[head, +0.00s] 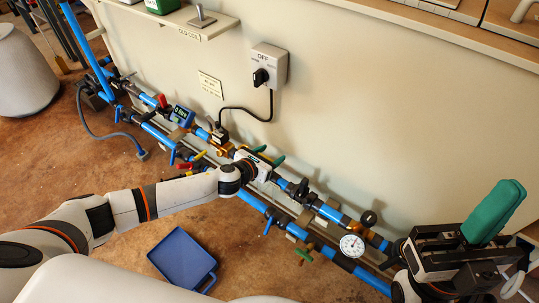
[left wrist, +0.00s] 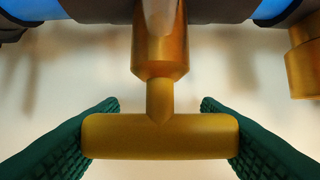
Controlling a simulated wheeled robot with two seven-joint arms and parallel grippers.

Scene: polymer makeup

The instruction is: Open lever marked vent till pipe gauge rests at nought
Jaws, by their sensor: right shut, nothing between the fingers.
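My left gripper (head: 268,156) is at the blue pipework in the middle of the head view, its green fingers spread. In the left wrist view a brass T-shaped handle (left wrist: 160,136) lies crosswise between these fingers (left wrist: 160,104). Its ends overlap both fingers; I cannot tell whether they touch. No vent marking is readable. A round white dial gauge (head: 352,245) is on the lower right pipe; its reading is too small to tell. My right gripper (head: 494,212) is shut and empty at the right, its green fingers pointing up.
Other levers show on the pipes: red (head: 163,101), yellow (head: 200,155) and green (head: 304,255). A blue digital meter (head: 181,115) sits at the left. A switch box (head: 269,65) marked OFF is on the wall. A blue dustpan-like tray (head: 182,262) lies on the open brown floor.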

